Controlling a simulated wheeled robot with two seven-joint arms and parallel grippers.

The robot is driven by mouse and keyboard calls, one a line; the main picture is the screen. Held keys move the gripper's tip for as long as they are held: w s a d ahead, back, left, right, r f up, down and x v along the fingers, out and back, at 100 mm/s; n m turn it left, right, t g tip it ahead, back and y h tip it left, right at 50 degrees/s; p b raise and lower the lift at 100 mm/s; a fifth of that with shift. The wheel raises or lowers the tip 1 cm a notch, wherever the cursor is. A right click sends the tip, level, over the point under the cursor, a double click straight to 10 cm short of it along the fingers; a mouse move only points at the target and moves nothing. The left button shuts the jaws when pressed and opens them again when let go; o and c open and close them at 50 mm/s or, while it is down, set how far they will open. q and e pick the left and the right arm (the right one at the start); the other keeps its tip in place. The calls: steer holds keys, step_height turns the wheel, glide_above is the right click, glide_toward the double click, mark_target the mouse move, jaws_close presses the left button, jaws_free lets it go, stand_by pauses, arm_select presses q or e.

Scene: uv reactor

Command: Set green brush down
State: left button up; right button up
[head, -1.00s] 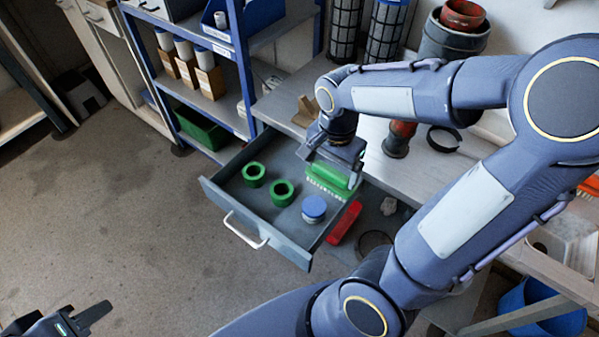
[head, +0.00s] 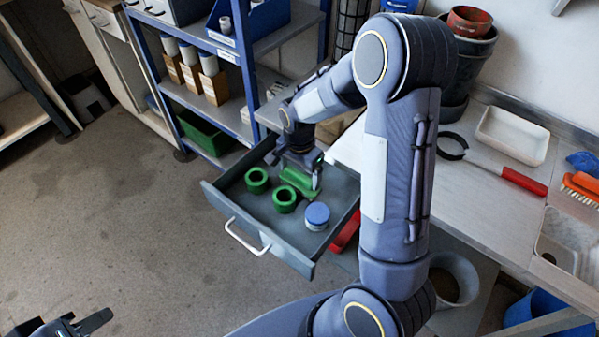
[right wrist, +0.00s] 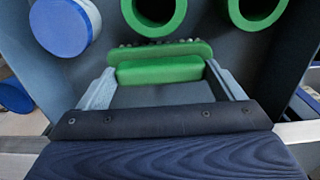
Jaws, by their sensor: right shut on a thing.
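The green brush (head: 296,180) is in my right gripper (head: 302,172), inside the open grey drawer (head: 232,205) near its back. Whether the brush touches the drawer floor cannot be told. My left gripper (head: 68,326) is at the bottom left of the head view, empty, fingers apart, partly cut off by the picture edge.
Two green rings (head: 257,180) (head: 285,199) stand in the drawer close to the brush. A blue-lidded jar (head: 316,215) stands in the drawer's front right part. A red object (head: 345,233) lies outside the drawer's right side. A blue shelf (head: 243,75) stands behind.

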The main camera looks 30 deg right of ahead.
steer(key=shift+f, duration=0.2)
steer(key=shift+f, duration=0.1)
steer(key=o, duration=0.8)
